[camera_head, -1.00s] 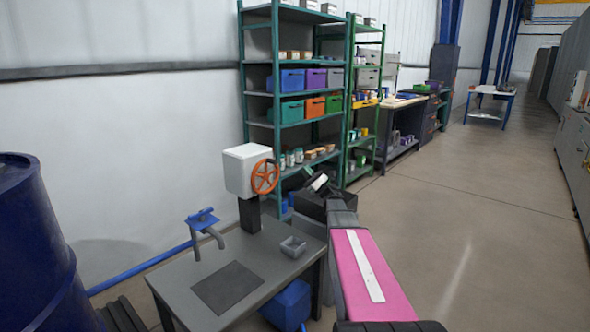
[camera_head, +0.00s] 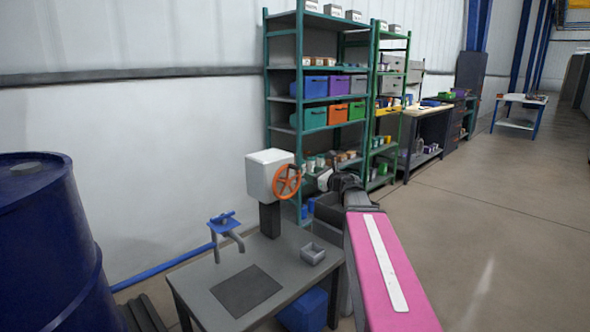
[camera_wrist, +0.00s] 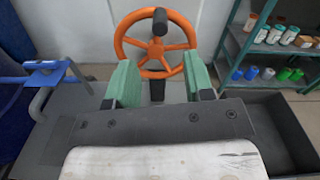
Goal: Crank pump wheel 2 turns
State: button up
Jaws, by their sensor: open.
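The orange pump wheel (camera_head: 287,182) is mounted on the side of a white box (camera_head: 265,172) on a dark post above a grey table. In the wrist view the orange wheel (camera_wrist: 155,42) faces me, with its dark crank handle (camera_wrist: 160,22) at the top of the rim. My gripper (camera_wrist: 157,85) is open, with green finger pads either side of the wheel's lower part in the picture. Nothing is between the pads that I can see as held. In the head view my gripper (camera_head: 325,180) is just right of the wheel; its fingers are hard to make out there.
A blue drum (camera_head: 45,240) stands at the left. Shelves (camera_head: 320,80) with bins stand behind. Open floor lies to the right.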

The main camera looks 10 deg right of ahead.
aim_at(298, 169)
jog(key=x, duration=1)
jog(key=shift+w+a, duration=0.2)
jog(key=shift+w, duration=0.15)
grip_shut()
